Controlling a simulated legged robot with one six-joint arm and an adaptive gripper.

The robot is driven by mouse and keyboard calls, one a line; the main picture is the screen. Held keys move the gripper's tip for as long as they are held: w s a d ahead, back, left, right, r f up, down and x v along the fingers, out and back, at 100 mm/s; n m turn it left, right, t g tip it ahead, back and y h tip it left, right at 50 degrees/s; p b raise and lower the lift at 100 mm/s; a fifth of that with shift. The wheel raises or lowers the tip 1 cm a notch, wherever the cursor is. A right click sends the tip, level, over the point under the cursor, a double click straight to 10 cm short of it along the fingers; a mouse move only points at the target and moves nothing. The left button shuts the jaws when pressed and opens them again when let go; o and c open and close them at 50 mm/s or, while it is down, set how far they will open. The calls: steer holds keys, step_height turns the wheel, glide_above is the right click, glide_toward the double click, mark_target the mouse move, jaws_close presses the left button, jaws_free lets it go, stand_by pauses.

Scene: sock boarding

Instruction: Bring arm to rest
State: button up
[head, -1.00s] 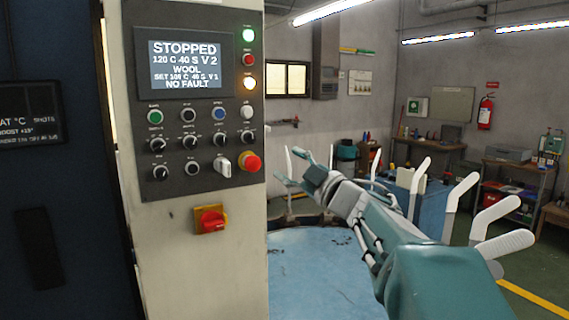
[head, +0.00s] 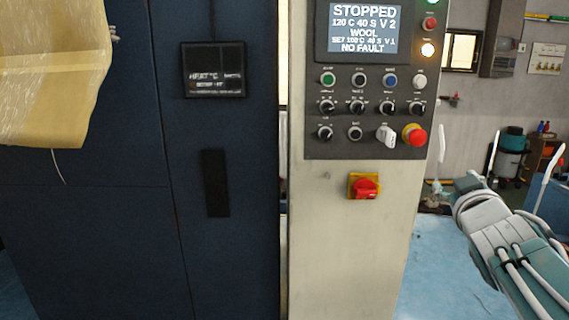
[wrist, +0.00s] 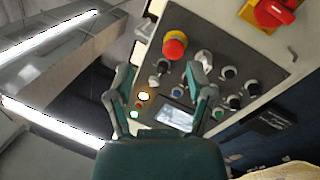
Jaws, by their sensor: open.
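My arm reaches in from the right edge of the head view. My gripper (head: 462,182) is at its far end, right of the control panel's cabinet, and its fingers are small and partly hidden there. In the wrist view my gripper (wrist: 162,88) has two teal fingers spread apart with nothing between them. The control panel (head: 367,150) fills the background behind the fingers, upside down in the wrist view (wrist: 225,60). Its screen (head: 362,28) reads STOPPED, 120 C 40 S V 2, WOOL, NO FAULT.
A red emergency button (head: 416,136) and a red-yellow rotary switch (head: 364,186) are on the cabinet. A dark blue machine (head: 100,235) stands left, with a yellowish sheet (head: 55,75) at its upper left. White upright forms (head: 547,175) stand near my arm.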

steer(key=s+a+f+m+g+y, duration=0.1)
steer(key=s+a+f+g+y, duration=0.1)
steer(key=s+a+f+g, duration=0.4)
steer(key=s+a+f+m+g+y, duration=0.1)
steer(key=s+a+f+g, duration=0.5)
steer(key=s+f, duration=0.8)
step_height(320, 180, down, 2)
steer(key=shift+a+f+m+y, duration=0.3)
steer(key=shift+a+y, duration=0.2)
steer(key=shift+a, duration=0.6)
